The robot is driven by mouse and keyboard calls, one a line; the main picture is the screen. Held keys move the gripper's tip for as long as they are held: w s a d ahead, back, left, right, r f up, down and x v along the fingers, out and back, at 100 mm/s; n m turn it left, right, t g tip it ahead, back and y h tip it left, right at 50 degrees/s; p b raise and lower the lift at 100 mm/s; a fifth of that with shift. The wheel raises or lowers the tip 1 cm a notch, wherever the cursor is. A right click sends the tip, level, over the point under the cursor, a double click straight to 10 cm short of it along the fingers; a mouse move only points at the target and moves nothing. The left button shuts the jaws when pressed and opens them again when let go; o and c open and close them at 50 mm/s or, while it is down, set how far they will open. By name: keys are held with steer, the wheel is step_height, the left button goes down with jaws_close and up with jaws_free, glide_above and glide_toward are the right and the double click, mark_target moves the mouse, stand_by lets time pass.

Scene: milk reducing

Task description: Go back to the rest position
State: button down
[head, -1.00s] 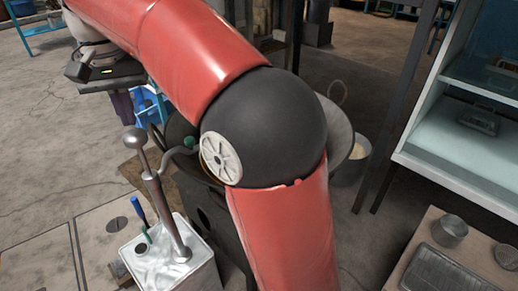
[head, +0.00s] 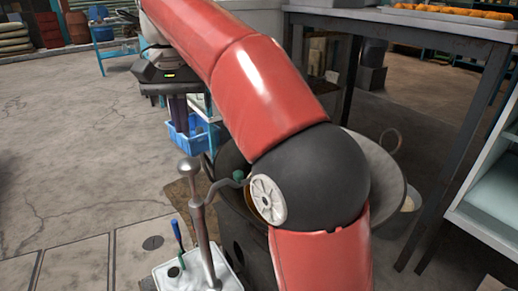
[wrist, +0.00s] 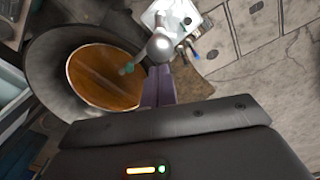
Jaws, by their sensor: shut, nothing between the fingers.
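My red arm with its black elbow crosses the head view from the upper left to the bottom. My gripper (head: 178,110) hangs below the dark wrist at its far end, with purple fingers pointing down. In the wrist view the fingers (wrist: 158,87) are together with nothing between them. They point toward a metal rod with a ball knob (wrist: 160,46), which also shows in the head view (head: 189,170). Whether they touch it I cannot tell. A large pan (wrist: 45,75) holding brown liquid (wrist: 105,77) is beside the fingers. My elbow partly hides the pan in the head view (head: 380,165).
A white container (head: 165,275) with the rod and a green-and-blue tool stands at the bottom. A blue crate (head: 190,137) is on the floor near my gripper. A metal table (head: 440,28) with a tray of orange items stands at upper right. The left floor is open.

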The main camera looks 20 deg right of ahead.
steer(key=shift+d, duration=0.1)
steer(key=shift+s+d, duration=0.25)
steer(key=shift+s, duration=0.05)
steer(key=s+d+f+n+t, duration=0.1)
steer(key=s+d+f+t, duration=0.1)
steer(key=s+d+f, duration=0.4)
steer(key=s+d+f+n+t, duration=0.1)
steer(key=s+d+f+t, duration=0.2)
steer(key=s+d+f, duration=0.4)
steer(key=s+f, duration=0.6)
steer(key=shift+s+f+n+t, duration=0.3)
steer(key=shift+f+n, duration=0.05)
steer(key=shift+n, duration=0.05)
